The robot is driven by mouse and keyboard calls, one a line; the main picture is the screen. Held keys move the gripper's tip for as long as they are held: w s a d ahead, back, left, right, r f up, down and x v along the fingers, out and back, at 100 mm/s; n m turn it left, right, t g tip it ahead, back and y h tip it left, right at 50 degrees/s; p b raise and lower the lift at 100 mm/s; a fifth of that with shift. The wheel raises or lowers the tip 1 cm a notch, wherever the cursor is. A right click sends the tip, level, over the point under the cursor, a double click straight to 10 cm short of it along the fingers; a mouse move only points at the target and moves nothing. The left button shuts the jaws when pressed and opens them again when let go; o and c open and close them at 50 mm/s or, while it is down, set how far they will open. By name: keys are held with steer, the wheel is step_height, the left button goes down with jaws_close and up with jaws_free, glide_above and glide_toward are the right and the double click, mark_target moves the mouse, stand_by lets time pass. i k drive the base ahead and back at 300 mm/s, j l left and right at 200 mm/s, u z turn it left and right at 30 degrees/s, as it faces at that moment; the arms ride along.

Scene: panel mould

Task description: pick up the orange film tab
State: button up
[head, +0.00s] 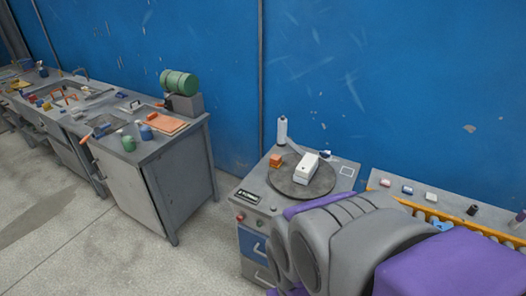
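I cannot tell for sure which thing is the orange film tab. A small orange block (276,160) sits at the left edge of a dark round plate (287,190) on the grey cabinet in the middle. A flat orange sheet (175,125) lies on the left workbench, near its right end. Smaller orange items lie farther left on that bench, too small to make out. My grey and purple arm fills the lower right and hides part of the cabinet. My gripper's fingers do not show.
A white box (306,168) stands on the round plate, with a white spool (282,131) behind it. The left workbench (180,147) carries a green roll (179,82) and many small items. An orange-edged table (452,204) is at right. Open floor (90,245) lies at lower left.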

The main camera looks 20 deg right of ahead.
mark_target(275, 159)
steer(key=z, duration=0.3)
steer(key=i+j+z, duration=0.4)
steer(key=j, duration=0.15)
steer(key=i+j+z, duration=0.2)
steer(key=j, duration=0.15)
steer(key=i+j+z, duration=0.2)
steer(key=i+j, duration=0.15)
steer(key=j, duration=0.25)
steer(key=i+j, duration=0.1)
steer(key=j, duration=0.3)
steer(key=i+j, duration=0.15)
steer(key=j, duration=0.3)
steer(key=i+j+z, duration=0.1)
steer(key=j, duration=0.3)
steer(key=i+j, duration=0.15)
steer(key=j, duration=0.25)
